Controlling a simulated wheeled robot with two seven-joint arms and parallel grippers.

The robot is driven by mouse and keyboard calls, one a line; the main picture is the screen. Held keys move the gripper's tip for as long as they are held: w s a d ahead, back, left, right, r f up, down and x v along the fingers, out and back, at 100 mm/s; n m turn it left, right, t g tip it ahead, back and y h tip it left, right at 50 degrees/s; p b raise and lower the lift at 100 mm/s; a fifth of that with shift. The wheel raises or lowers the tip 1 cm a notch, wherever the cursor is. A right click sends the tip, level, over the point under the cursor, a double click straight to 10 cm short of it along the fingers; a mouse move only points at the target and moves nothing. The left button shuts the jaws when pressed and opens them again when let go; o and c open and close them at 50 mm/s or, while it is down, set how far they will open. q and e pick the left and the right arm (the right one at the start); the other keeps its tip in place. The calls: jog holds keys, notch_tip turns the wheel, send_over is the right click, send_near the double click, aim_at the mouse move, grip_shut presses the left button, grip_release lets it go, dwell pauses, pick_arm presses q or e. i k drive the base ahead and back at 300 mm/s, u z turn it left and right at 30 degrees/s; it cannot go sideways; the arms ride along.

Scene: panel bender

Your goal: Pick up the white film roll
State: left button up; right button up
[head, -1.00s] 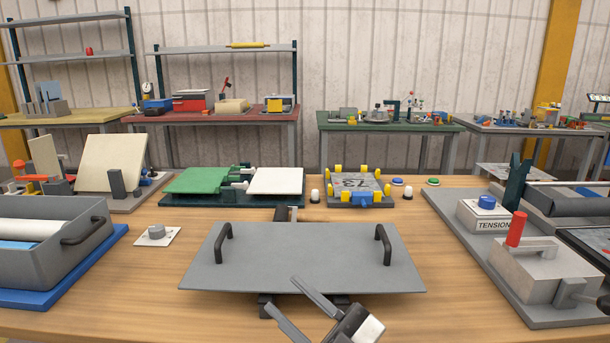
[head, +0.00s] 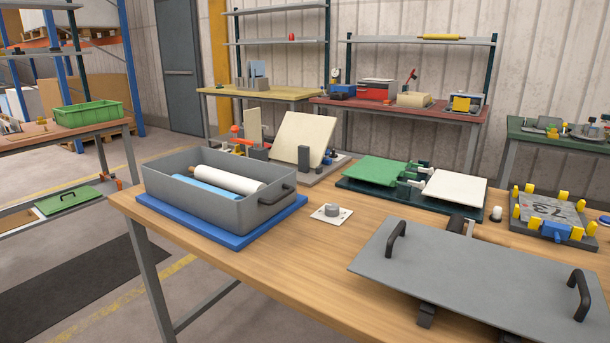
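The white film roll (head: 229,179) lies in a grey open bin (head: 254,217) at the left of the wooden table. It lies beside a blue roll or sheet (head: 207,187), on the side nearer the back wall. A tan end shows at the roll's left end. The bin has a dark handle (head: 277,194) at its right end and stands on a blue base (head: 208,236). Neither of my grippers is in view now.
A grey plate with two handles (head: 470,270) stands at the front right of the table. A small knob on a white plate (head: 332,213) sits right of the bin. Green and white panels (head: 376,170) are behind. The floor left of the table is clear around a dark mat (head: 72,289).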

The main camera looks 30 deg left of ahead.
aim_at(241, 186)
jog(key=k, duration=0.5)
jog(key=u, duration=0.75)
jog(key=i, duration=0.35)
jog(key=u, duration=0.7)
